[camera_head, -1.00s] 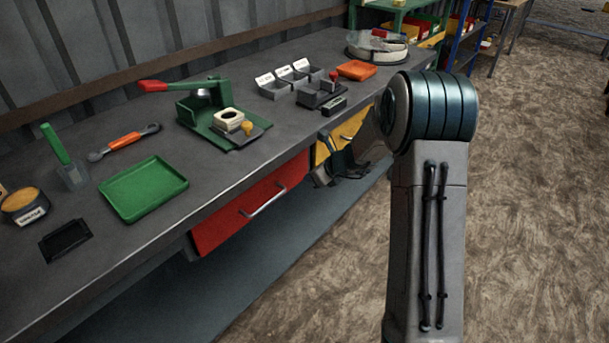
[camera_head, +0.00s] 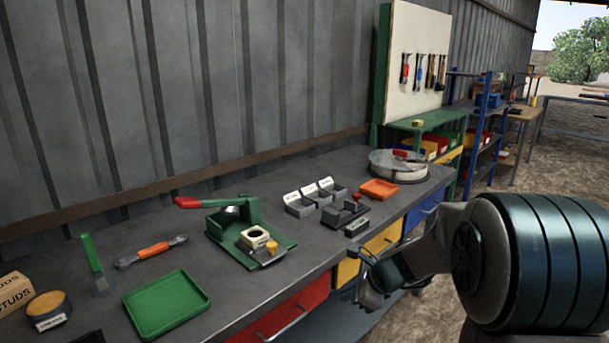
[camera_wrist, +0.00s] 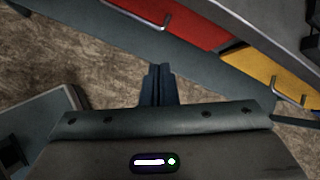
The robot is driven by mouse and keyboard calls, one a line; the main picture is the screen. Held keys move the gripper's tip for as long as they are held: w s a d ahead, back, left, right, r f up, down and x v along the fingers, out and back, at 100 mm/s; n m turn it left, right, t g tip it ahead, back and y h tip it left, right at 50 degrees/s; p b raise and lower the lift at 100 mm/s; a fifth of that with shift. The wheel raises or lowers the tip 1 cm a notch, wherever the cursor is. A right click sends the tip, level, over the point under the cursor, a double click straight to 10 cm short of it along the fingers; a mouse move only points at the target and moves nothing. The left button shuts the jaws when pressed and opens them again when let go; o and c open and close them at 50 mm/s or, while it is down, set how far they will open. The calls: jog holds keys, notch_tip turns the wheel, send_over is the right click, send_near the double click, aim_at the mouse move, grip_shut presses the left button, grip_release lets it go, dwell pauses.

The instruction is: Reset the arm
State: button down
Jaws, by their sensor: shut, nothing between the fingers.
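My gripper (camera_head: 368,284) is in front of the workbench, beside the yellow drawer (camera_head: 348,272) and below the level of the bench top. In the wrist view the fingers of my gripper (camera_wrist: 158,84) are together and empty, with the brown floor and the bench's lower shelf behind them. My arm comes in from the right in the head view. The gripper holds nothing and appears apart from the drawer fronts.
The grey workbench (camera_head: 290,270) carries a green press (camera_head: 240,225), a green tray (camera_head: 165,304), an orange tray (camera_head: 380,188) and small grey bins (camera_head: 315,197). A red drawer (camera_head: 290,315) is below. Open floor (camera_head: 500,177) lies beyond the bench's end, right of the shelves.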

jog(key=s+d+r+n+h+p, duration=0.1)
jog(key=s+r+n+h+p, duration=0.1)
jog(key=s+r+n, duration=0.2)
jog(key=s+d+r+n+g+h+p, duration=0.1)
jog(key=s+r+n, duration=0.4)
jog(key=s+n, duration=0.5)
jog(key=s+d+r+n+g+h+p, duration=0.1)
jog(key=s+r+n+h+p, duration=0.2)
jog(key=s+n, duration=0.3)
jog(key=s+r+p, duration=0.1)
jog(key=s, duration=0.3)
jog(key=shift+d+r+n+p, duration=0.3)
jog(key=shift+r+n, duration=0.1)
jog(key=shift+s, duration=0.1)
